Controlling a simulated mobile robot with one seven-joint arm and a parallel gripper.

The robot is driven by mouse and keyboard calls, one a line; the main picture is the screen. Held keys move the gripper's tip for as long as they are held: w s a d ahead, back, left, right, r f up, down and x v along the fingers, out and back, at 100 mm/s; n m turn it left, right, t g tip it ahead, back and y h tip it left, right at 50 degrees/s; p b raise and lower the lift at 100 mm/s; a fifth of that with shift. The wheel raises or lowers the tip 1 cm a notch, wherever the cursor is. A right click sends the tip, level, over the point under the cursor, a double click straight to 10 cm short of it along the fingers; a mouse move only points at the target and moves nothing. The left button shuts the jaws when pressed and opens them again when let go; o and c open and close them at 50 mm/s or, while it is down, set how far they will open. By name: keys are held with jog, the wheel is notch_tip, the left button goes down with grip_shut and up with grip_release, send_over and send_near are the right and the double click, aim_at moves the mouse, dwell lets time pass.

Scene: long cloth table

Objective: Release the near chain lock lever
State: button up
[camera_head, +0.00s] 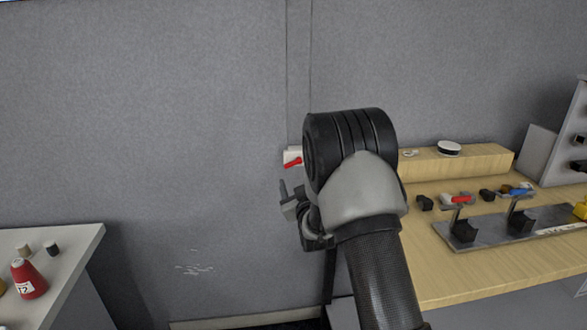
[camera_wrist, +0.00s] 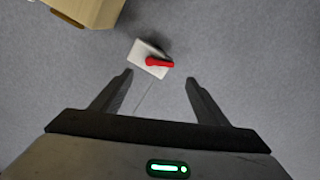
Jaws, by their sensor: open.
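A red lever (camera_head: 293,162) on a small white plate (camera_head: 289,154) shows on the grey wall, just left of my arm. In the wrist view the red lever (camera_wrist: 158,63) lies across the white plate (camera_wrist: 150,54), ahead of my fingertips and between their lines. My gripper (camera_wrist: 159,77) is open and empty, apart from the lever. In the head view my gripper (camera_head: 287,190) appears below the plate, and my wrist hides part of that area. A red-handled part (camera_head: 460,199) and a blue-handled part (camera_head: 519,190) stand on the wooden table.
The wooden table (camera_head: 450,270) lies to the right, with a metal plate (camera_head: 560,225) bearing black blocks. A white-topped round item (camera_head: 448,148) sits on its raised back. A white table (camera_head: 80,245) with a red bottle (camera_head: 28,279) stands left.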

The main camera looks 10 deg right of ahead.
aim_at(293, 165)
jog(key=w, duration=0.8)
jog(key=shift+w, duration=0.4)
jog(key=c, duration=1)
jog(key=m+b, duration=0.1)
jog(key=b, duration=0.1)
jog(key=shift+f+b, duration=0.15)
jog(key=shift+b, duration=0.2)
jog(key=shift+c, duration=0.2)
jog(key=shift+r+m+b, duration=0.45)
jog(key=shift+m+b, duration=0.05)
jog(key=shift+m, duration=0.4)
jog(key=o, duration=1)
jog(key=shift+o, duration=0.2)
jog(key=shift+s, duration=0.1)
jog(key=s+p, duration=0.1)
jog(key=s, duration=1.6)
jog(key=shift+s, duration=0.15)
